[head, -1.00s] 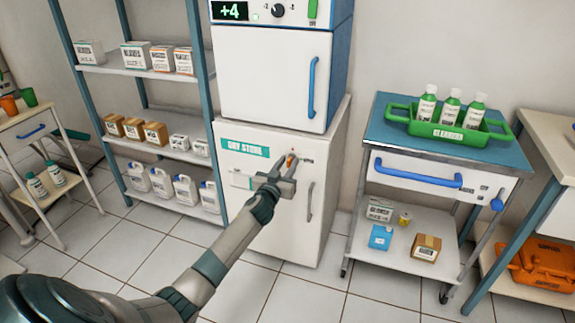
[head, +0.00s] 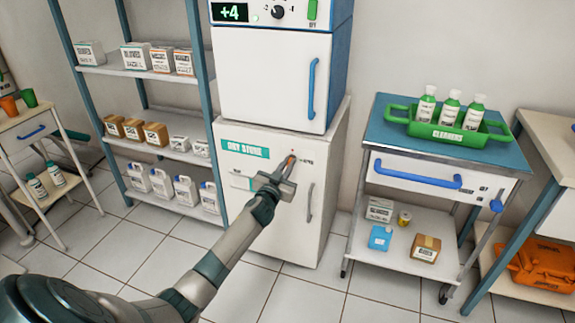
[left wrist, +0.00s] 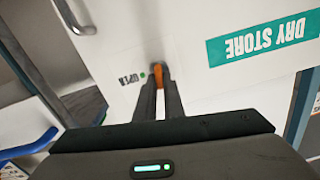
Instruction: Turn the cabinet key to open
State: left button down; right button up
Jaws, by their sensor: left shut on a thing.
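The white cabinet (head: 245,190) has a green "DRY STORE" label (head: 245,149) and a grey vertical handle (head: 310,202) on its front; the label also shows upside down in the left wrist view (left wrist: 262,40). My left gripper (head: 290,162) is at the upper part of the cabinet front. In the left wrist view its fingers (left wrist: 158,88) are shut on the orange key (left wrist: 158,75), which sits at a dark lock on the door. The fingers partly hide the key. My right gripper is not in view.
A white fridge unit with a blue handle (head: 311,88) stands on top of the cabinet. A shelf rack (head: 140,73) is to the left. A blue-topped trolley (head: 385,125) with a green bottle tray (head: 440,131) is to the right. Tiled floor in front is free.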

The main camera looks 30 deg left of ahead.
pick_arm(q)
jog(key=shift+w+d+f+m+p, duration=0.1)
jog(key=shift+f+m+p, duration=0.05)
jog(key=shift+m, duration=2.55)
jog(key=shift+s+d+f+m+p, duration=0.1)
jog(key=shift+d+f+m+p, duration=0.05)
jog(key=shift+m, duration=2.55)
jog(key=shift+w+d+f+m+p, duration=0.1)
jog(key=shift+f+m+p, duration=0.05)
jog(key=shift+m, duration=2.55)
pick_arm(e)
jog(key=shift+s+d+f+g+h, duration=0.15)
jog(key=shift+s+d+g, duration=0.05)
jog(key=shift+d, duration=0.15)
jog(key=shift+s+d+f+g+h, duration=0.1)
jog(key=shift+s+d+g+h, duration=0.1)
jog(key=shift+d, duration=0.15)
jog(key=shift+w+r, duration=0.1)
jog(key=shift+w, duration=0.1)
pick_arm(q)
jog(key=c, duration=1.9)
grip_release()
jog(key=shift+o, duration=0.2)
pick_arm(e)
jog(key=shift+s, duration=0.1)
